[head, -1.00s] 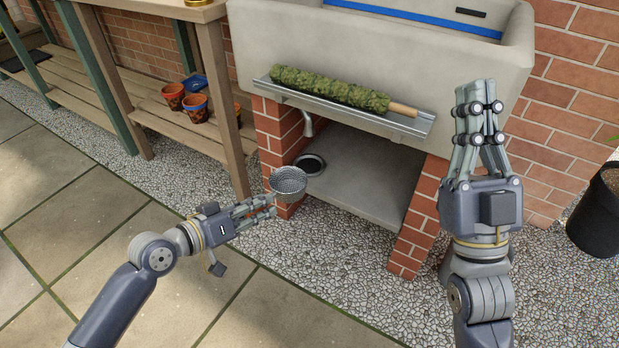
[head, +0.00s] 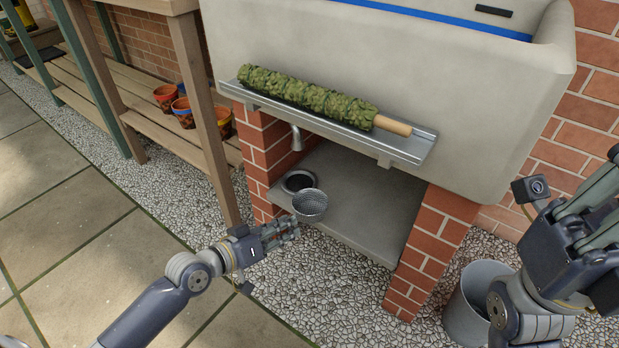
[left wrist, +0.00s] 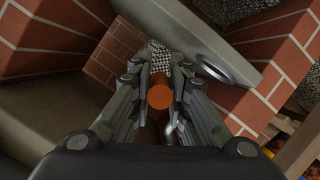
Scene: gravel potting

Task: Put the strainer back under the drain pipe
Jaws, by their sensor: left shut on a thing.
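The metal mesh strainer (head: 310,207) is held out over the front left part of the grey slab under the sink. My left gripper (head: 288,233) is shut on its handle, which shows as a brown shaft with an orange end (left wrist: 159,97) in the left wrist view; the mesh (left wrist: 158,54) lies beyond the fingertips. The drain pipe (head: 297,139) hangs below the sink, above the dark round drain opening (head: 299,181). The strainer is in front and right of that opening, apart from the pipe. My right gripper (head: 604,215) is partly cut off at the right edge.
Brick piers (head: 262,165) flank the slab (head: 352,210); the left one is close to my left gripper. Above, a metal ledge (head: 340,137) holds a moss pole (head: 310,98). A grey bucket (head: 470,300) stands on the gravel beside the right pier.

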